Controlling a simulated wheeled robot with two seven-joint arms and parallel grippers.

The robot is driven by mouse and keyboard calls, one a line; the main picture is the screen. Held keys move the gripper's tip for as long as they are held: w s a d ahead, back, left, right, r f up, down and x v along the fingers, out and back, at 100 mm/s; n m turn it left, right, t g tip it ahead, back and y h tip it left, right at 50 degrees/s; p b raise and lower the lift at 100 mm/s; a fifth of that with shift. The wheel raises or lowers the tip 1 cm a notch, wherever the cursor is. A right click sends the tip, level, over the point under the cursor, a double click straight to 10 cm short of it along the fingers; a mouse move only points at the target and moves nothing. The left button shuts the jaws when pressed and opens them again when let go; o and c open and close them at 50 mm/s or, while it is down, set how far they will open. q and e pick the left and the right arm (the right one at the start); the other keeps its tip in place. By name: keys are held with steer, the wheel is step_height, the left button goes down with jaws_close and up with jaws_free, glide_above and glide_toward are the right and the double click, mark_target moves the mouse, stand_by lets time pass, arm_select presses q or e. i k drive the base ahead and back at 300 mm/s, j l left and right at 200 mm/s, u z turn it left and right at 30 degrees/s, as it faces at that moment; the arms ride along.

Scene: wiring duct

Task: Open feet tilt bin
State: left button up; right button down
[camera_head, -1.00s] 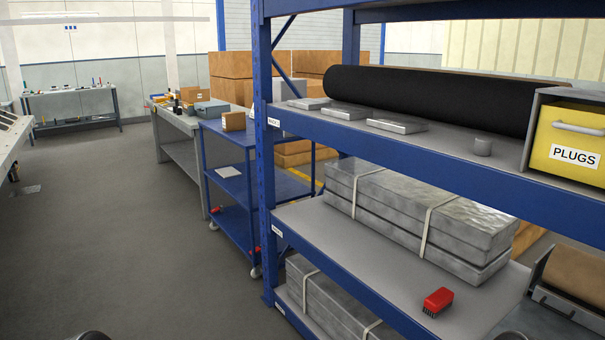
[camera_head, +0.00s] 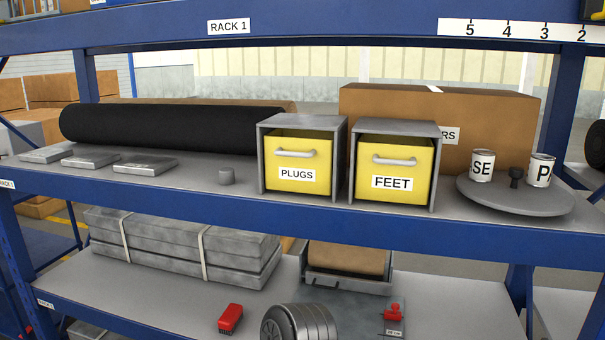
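The feet tilt bin (camera_head: 396,158) is a yellow bin with a grey handle and a white FEET label, set in a grey housing on the rack's upper shelf, right of centre. Its front looks upright and shut in its housing. Close on its left stands a matching bin labelled PLUGS (camera_head: 303,152), also shut. Neither of my grippers can be made out in the head view. A ribbed grey cylinder (camera_head: 300,324) shows at the bottom centre; I cannot tell what it is.
A black roll (camera_head: 175,130) and flat metal pieces (camera_head: 145,165) lie left on the shelf (camera_head: 215,192). A round grey turntable (camera_head: 515,197) with two cans stands right of the bins. A cardboard box (camera_head: 480,110) is behind. Below are strapped bars (camera_head: 180,247) and a red brush (camera_head: 230,318).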

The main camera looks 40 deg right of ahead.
mark_target(392, 168)
steer(key=z, duration=1.85)
